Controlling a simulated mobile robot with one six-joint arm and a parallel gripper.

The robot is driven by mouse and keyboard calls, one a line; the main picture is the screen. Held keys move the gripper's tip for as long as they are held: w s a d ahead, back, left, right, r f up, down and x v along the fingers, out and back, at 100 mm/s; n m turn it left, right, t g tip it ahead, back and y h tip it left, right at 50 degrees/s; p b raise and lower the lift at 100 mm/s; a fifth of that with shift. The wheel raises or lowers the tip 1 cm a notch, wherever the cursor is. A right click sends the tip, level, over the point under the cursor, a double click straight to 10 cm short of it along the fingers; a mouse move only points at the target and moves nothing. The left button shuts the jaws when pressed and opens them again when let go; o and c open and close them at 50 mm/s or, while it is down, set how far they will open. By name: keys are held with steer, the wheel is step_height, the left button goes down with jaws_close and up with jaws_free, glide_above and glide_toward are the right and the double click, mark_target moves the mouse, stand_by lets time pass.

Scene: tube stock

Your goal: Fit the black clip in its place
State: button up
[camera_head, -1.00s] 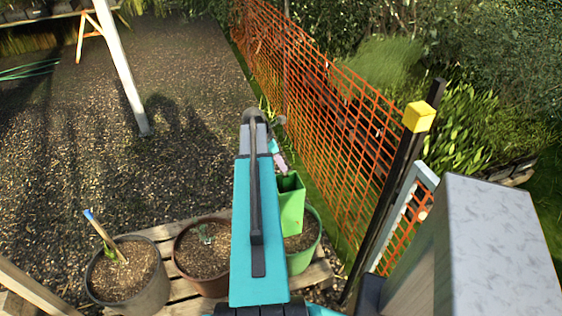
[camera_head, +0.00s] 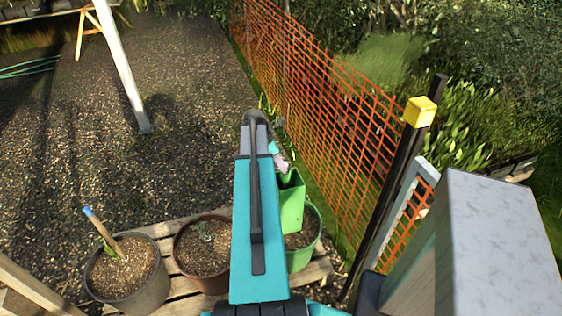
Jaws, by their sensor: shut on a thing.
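I cannot make out the black clip in the camera_head view. My teal and grey arm reaches up the middle of the view, over the pots, and covers part of them. My gripper is not clearly visible; the arm's far part is hidden behind its own link. A small teal and pale piece (camera_head: 279,157) shows just right of the arm, above a square green pot (camera_head: 291,203); I cannot tell what it is. The square pot is by a round green pot (camera_head: 311,241) of soil. Where the clip fits is not identifiable.
A brown pot (camera_head: 204,273) and a grey pot (camera_head: 150,287) with a blue-tipped stake (camera_head: 99,229) stand on wooden slats (camera_head: 178,291). Orange mesh fence (camera_head: 330,95) runs along the right, with a yellow-capped (camera_head: 419,111) dark post. Gravel ground (camera_head: 190,100) lies open behind.

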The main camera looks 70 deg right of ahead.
steer(key=shift+f, duration=0.95)
stand_by(0.4)
steer(key=o, duration=1.1)
steer(key=shift+r, duration=0.15)
steer(key=shift+b+v, duration=1)
steer(key=shift+v, duration=5.8)
